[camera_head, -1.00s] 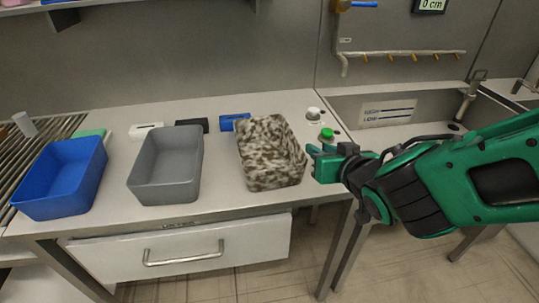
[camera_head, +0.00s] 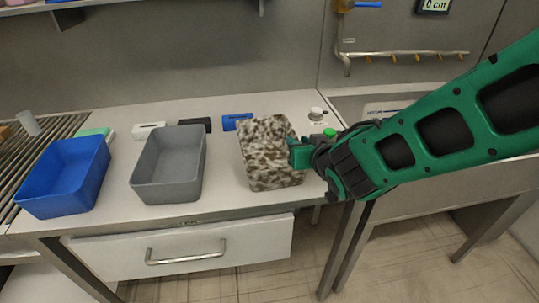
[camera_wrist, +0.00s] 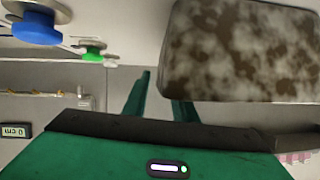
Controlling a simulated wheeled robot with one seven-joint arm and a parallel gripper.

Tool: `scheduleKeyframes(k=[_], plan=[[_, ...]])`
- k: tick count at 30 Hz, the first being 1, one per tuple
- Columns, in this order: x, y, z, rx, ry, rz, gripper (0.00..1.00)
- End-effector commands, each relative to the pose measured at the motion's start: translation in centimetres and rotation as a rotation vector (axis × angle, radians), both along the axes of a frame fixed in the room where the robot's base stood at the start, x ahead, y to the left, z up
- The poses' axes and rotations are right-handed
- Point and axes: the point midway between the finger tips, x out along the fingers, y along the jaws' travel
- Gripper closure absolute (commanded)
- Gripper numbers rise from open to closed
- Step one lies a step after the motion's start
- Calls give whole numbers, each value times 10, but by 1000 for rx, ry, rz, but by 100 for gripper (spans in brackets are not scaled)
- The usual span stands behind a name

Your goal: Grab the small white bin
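A mottled white-and-brown bin (camera_head: 270,178) stands on the white bench, right of a grey bin (camera_head: 165,190) and a blue bin (camera_head: 62,193). No plain white bin shows; the mottled one is the closest match. My gripper (camera_head: 300,153) is at the mottled bin's right side, overlapping its right wall in the head view. In the wrist view the mottled bin (camera_wrist: 240,55) fills the upper right. My two green fingers (camera_wrist: 160,100) are apart with a gap between them, and one is close to the bin's edge. I cannot tell whether they touch it.
Small white (camera_head: 148,130), black (camera_head: 195,124) and blue (camera_head: 237,121) items lie behind the bins. A green button (camera_head: 329,132) and a white knob (camera_head: 316,113) are just behind my gripper. A drawer (camera_head: 185,240) is under the bench.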

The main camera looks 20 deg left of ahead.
Motion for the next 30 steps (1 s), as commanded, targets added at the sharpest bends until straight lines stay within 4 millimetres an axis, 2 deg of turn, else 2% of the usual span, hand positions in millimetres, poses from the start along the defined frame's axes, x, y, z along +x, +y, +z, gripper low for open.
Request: scheduleKeyframes(k=[4,12,14,15,16,30], plan=[[10,6,-6,-2,0,-1,75],[12,7,-6,-1,1,-2,75],[12,7,-6,-1,1,-2,87],[12,7,-6,-1,1,-2,96],[12,7,-6,-1,1,-2,100],[12,7,-2,1,-1,-2,100]])
